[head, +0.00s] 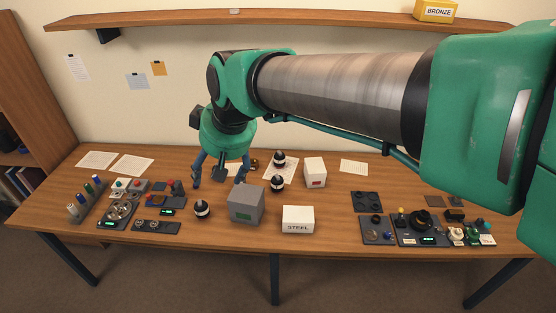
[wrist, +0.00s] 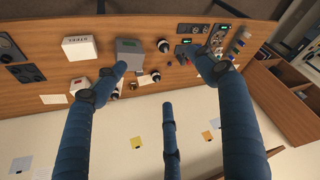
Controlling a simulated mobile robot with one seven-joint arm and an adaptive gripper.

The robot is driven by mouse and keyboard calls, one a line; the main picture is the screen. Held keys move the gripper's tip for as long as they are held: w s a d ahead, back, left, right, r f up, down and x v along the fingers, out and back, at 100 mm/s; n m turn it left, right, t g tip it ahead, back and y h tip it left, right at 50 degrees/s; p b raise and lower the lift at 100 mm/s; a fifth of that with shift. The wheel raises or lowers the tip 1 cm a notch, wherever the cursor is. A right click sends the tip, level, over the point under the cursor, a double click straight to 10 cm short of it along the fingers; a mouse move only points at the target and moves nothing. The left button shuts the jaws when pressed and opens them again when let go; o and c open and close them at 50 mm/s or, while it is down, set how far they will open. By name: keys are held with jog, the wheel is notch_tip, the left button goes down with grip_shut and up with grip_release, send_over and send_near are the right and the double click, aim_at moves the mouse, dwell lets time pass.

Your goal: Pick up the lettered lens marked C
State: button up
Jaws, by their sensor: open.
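Three small black-and-white lens-like cylinders stand on the table: one at the front left (head: 202,208), one behind the grey box (head: 277,184) and one farther back (head: 279,160). No letter is legible on any, so I cannot tell which is C. My gripper (head: 219,180) hangs above the back left-centre of the table, with its blue fingers spread and empty. In the wrist view the open fingers (wrist: 163,68) frame part of the table.
A grey box (head: 246,205), a white STEEL box (head: 298,220) and a white box with a red mark (head: 315,172) stand near the cylinders. Device panels crowd the left (head: 118,210) and right (head: 420,228). A wall shelf (head: 300,18) holds a yellow BRONZE box (head: 436,11).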

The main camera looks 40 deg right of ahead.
jog(key=w+d+f+p, duration=0.1)
jog(key=w+d, duration=0.4)
jog(key=w, duration=0.3)
jog(key=w+d+f, duration=0.2)
jog(key=w+d, duration=0.3)
jog(key=w, duration=0.2)
jog(key=p, duration=0.3)
send_over(281, 153)
jog(key=s, duration=0.4)
notch_tip(281, 153, down, 33)
jog(key=shift+a+f, duration=0.1)
jog(key=shift+f, duration=0.05)
jog(key=shift+x, duration=4.2)
jog(key=shift+s, duration=0.15)
